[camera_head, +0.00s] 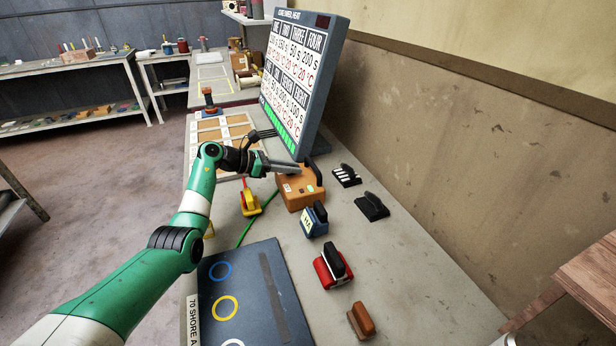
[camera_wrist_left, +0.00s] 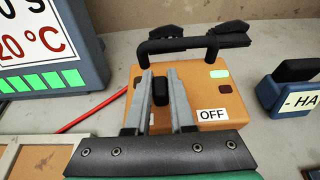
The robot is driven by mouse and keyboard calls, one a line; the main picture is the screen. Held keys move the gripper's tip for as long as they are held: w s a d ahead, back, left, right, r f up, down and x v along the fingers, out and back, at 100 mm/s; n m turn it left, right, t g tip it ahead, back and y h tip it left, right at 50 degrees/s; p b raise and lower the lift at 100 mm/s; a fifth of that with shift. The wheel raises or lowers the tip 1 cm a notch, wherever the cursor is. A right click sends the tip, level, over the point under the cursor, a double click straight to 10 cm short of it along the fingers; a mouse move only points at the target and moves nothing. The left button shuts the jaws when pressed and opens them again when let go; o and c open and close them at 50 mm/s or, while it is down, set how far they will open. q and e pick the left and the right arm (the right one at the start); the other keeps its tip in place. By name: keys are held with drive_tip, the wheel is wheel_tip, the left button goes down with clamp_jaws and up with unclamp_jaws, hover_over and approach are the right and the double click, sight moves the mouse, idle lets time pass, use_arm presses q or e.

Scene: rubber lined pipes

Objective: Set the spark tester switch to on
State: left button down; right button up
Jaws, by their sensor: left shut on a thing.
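The spark tester (camera_head: 298,190) is an orange box with a black carry handle, standing on the bench beside the big display board. In the left wrist view the spark tester (camera_wrist_left: 200,93) shows a white label (camera_wrist_left: 212,114) reading OFF, a green patch and a dark red patch. Its black switch (camera_wrist_left: 160,92) sits between the fingers of my left gripper (camera_wrist_left: 160,76), which is shut on it. In the head view my left gripper (camera_head: 294,167) reaches the box from the left. My right gripper is not in view.
The display board (camera_head: 296,85) rises just behind the tester. A blue device (camera_head: 314,222), a red device (camera_head: 333,267) and a brown block (camera_head: 361,320) stand nearer on the bench. A yellow-and-red item (camera_head: 250,203) is left of the tester. A dark mat (camera_head: 240,315) lies in front.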

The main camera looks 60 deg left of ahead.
use_arm(q)
drive_tip(key=shift+f, duration=0.15)
drive_tip(key=c, duration=0.8)
unclamp_jaws()
drive_tip(key=shift+a, duration=0.15)
drive_tip(key=shift+o, duration=0.2)
drive_tip(key=shift+s+r, duration=0.25)
drive_tip(key=shift+r, duration=0.05)
drive_tip(key=d+p+v, duration=0.1)
drive_tip(key=p+v, duration=0.3)
drive_tip(key=v, duration=0.7)
drive_tip(key=shift+a+p, duration=0.3)
drive_tip(key=shift+a, duration=0.2)
drive_tip(key=shift+f, duration=0.15)
